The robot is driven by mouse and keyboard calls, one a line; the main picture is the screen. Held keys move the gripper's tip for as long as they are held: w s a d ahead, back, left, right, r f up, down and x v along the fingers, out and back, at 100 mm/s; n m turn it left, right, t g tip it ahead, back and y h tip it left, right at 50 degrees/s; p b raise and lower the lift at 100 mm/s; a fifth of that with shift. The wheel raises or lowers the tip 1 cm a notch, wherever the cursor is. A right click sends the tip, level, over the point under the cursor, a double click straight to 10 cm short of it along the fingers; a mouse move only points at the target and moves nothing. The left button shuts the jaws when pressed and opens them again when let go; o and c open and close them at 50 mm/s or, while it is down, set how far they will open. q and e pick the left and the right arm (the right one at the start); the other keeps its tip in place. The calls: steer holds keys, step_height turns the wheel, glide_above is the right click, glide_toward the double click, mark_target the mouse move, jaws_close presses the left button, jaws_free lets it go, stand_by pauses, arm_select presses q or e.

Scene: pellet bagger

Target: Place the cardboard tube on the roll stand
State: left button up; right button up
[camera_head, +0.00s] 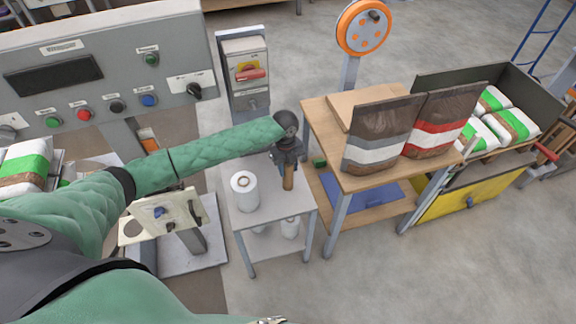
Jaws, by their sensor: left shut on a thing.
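My left arm reaches in from the left in a green quilted sleeve. Its dark gripper (288,160) points down over the small grey table (262,217) and is shut on the brown cardboard tube (288,180). The tube hangs upright below the fingers. Its top is hidden by the gripper, and I cannot tell whether its lower end touches the tabletop. A white roll (244,194) with a brown core stands on the table to the left of the tube. I cannot make out for certain which part is the roll stand. My right gripper is not in view.
A grey control panel (100,75) and a switch box (246,75) stand behind. A wooden table (385,178) with filled bags (385,135) and an orange dial scale (363,28) are to the right. The front floor is clear.

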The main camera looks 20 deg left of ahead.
arm_select(q)
steer(key=shift+f, duration=0.25)
steer(key=o, duration=1.2)
steer(key=shift+r, duration=0.1)
steer(key=shift+r, duration=0.15)
steer(key=shift+w+a+r+b, duration=0.15)
steer(key=shift+r+b, duration=0.5)
steer(key=shift+r, duration=1.2)
steer(key=shift+w+a+r+b, duration=0.15)
steer(key=shift+r+b, duration=0.5)
steer(key=shift+r, duration=1.15)
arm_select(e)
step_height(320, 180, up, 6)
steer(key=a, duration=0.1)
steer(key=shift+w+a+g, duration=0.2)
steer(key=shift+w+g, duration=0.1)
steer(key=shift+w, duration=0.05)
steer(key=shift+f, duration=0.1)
